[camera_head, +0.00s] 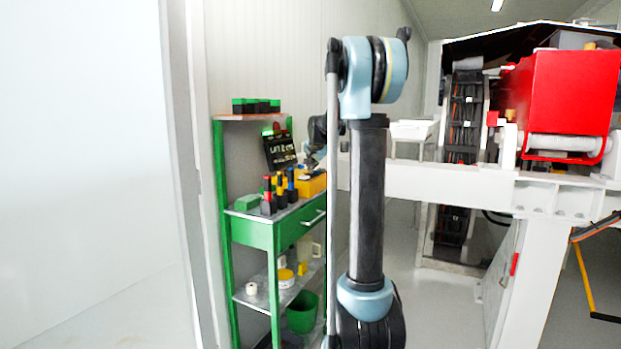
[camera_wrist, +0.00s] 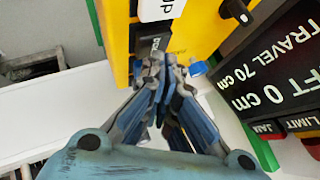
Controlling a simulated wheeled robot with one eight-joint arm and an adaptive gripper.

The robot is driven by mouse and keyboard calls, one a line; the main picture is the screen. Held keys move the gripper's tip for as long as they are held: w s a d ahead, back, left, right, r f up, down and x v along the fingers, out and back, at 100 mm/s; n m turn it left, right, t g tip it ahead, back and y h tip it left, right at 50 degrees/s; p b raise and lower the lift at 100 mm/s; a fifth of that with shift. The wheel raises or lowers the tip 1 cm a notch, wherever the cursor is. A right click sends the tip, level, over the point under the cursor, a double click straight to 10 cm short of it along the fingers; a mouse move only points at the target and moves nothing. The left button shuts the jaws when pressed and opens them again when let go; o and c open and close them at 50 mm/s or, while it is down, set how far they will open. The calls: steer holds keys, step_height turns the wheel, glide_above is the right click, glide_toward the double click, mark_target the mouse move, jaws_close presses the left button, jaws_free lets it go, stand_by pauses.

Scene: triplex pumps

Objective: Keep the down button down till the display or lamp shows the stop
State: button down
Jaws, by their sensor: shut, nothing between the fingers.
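The yellow control box (camera_wrist: 118,30) fills the top middle of the wrist view and shows in the head view (camera_head: 313,186) on the green bench. It carries a white button (camera_wrist: 160,8) with upside-down lettering that reads as "up". Below it is a black button (camera_wrist: 150,44), its lettering mostly hidden. My gripper (camera_wrist: 165,62) is shut and empty, its tips at the black button's edge; I cannot tell whether it is pressed in. The black display (camera_wrist: 275,65) reads LIFT 0 cm and TRAVEL 70 cm, upside down.
The display board (camera_head: 280,150) stands behind the yellow box in the head view. Several dark, coloured-top items (camera_head: 268,205) stand on the green bench (camera_head: 255,232) at the left. A red machine (camera_head: 565,95) stands at right.

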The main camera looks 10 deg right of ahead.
mark_target(312, 174)
steer(key=shift+f, duration=0.5)
stand_by(0.5)
steer(key=shift+r, duration=0.2)
stand_by(2.7)
steer(key=shift+r, duration=0.75)
steer(key=shift+r, duration=0.15)
steer(key=shift+r, duration=2.4)
